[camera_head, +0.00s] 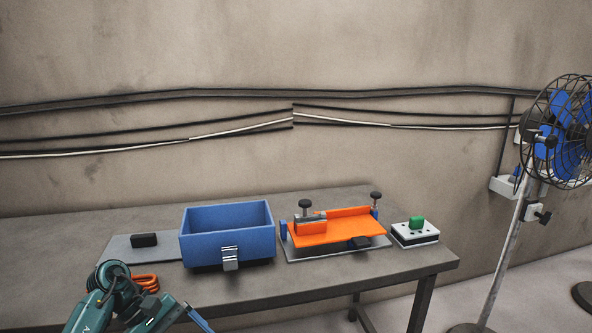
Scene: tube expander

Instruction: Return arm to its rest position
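One teal arm of mine, the left (90,310), comes in at the lower left with its bent joint in front of the table's front edge. Its far end runs down out of the bottom of the picture, and I see no gripper fingers on it. A narrow blue piece (200,320) shows beside it at the bottom edge; I cannot tell what it is. My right arm and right gripper are not in view.
On the grey table (330,285) stand a blue open box (205,248), an orange fixture (345,233) and a small box with a green switch (417,223). A black block (144,240) lies on a grey plate (118,250). Orange coils (146,282) lie near my arm. A fan (560,130) stands right.

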